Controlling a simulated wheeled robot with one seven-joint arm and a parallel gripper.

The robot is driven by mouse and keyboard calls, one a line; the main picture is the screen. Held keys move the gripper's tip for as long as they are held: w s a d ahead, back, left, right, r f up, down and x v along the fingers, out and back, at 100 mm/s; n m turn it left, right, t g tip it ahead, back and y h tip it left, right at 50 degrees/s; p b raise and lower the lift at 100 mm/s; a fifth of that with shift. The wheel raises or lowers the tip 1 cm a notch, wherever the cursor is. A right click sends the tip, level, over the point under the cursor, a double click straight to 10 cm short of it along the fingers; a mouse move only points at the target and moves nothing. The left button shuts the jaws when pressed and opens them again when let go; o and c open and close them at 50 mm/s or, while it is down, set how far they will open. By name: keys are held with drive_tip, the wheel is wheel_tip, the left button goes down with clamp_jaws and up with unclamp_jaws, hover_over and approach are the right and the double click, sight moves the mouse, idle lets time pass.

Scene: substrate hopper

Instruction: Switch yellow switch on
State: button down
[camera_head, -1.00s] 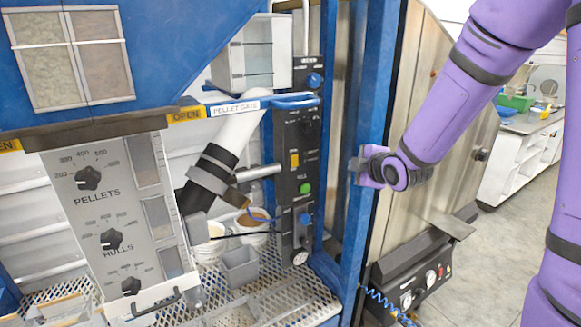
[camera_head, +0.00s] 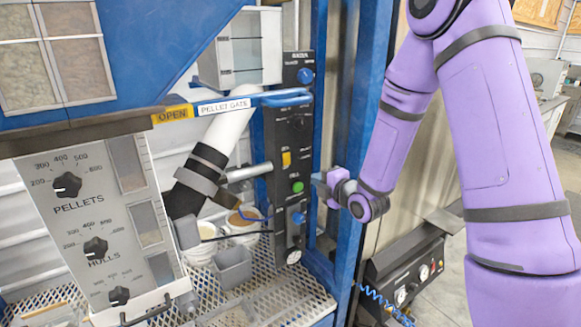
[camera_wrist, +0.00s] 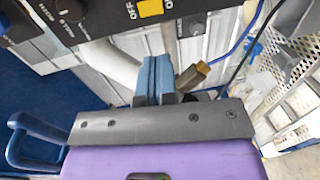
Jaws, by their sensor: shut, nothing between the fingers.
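The yellow switch (camera_head: 286,159) sits on a narrow black control panel (camera_head: 290,215), above a green button (camera_head: 297,187). In the wrist view the yellow switch (camera_wrist: 150,8) is at the top edge, beside OFF and ON lettering. My gripper (camera_head: 319,186) is just right of the panel, a little lower than the switch in the picture. In the wrist view its blue-grey fingers (camera_wrist: 155,78) are together and empty, pointing up towards the panel, with a gap to the switch. Contact with the panel's side cannot be told.
A blue post (camera_head: 353,110) stands close behind my gripper. A blue knob (camera_head: 305,76) is at the panel's top and another (camera_head: 298,218) lower down. A mesh shelf (camera_head: 265,300) with buckets lies below.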

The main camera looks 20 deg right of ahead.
sight(287, 164)
drive_tip(key=x, duration=1.4)
drive_tip(key=shift+w, duration=0.15)
drive_tip(key=shift+f, duration=0.1)
idle(0.4)
